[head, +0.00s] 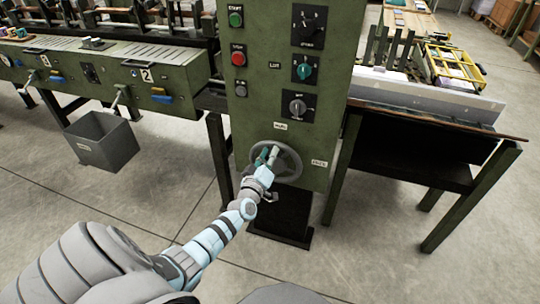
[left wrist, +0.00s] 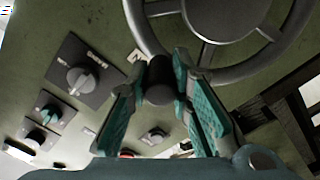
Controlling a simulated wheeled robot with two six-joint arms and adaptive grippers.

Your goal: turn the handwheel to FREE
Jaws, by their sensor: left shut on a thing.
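The grey handwheel (head: 298,162) is mounted low on the front of the green control cabinet. In the left wrist view its rim (left wrist: 222,72) and spokes fill the top right. A dark round handle (left wrist: 160,88) stands out at the rim. My left gripper (head: 267,156) reaches the upper left of the wheel. In the left wrist view its teal-padded fingers (left wrist: 167,76) are shut on the handle, one on each side. Small white labels sit above the wheel (head: 280,126) and to its right (head: 319,162); their words are too small to read surely. My right gripper is not in view.
Dials (head: 298,107) and push buttons (head: 238,58) sit above the wheel on the cabinet. A dark-topped table (head: 425,118) stands at the right. The floor in front is clear.

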